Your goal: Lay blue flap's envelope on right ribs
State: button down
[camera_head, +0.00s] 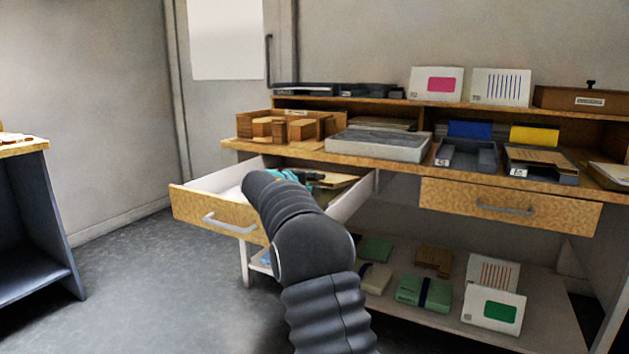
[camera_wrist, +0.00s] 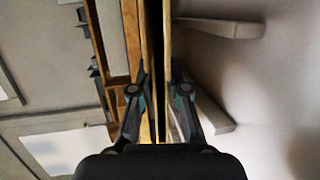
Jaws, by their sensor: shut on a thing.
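My gripper (camera_head: 300,177) is over the open left drawer (camera_head: 195,209), partly hidden behind my arm. In the wrist view my gripper (camera_wrist: 158,88) is closed around a thin, tan thing seen edge-on; I cannot tell whether it is the blue flap's envelope. Tan flat pieces (camera_head: 338,182) show beside the gripper in the drawer. A blue panel (camera_head: 470,130) stands behind a dark tray (camera_head: 465,156). A yellow panel (camera_head: 534,136) stands behind another dark tray (camera_head: 565,178) holding a brown piece (camera_head: 545,158). I cannot make out which surface is the right ribs.
White cards with a pink patch (camera_head: 437,84) and blue stripes (camera_head: 500,87) stand above. A closed right drawer (camera_head: 507,205) is alongside. The lower shelf holds a banded green packet (camera_head: 410,291) and cards (camera_head: 493,309).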

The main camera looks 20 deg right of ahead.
jog(key=c, duration=1.1)
grip_release()
jog(key=shift+a, duration=0.1)
jog(key=v, duration=1.1)
jog(key=shift+s+a, duration=0.2)
jog(key=shift+a, duration=0.1)
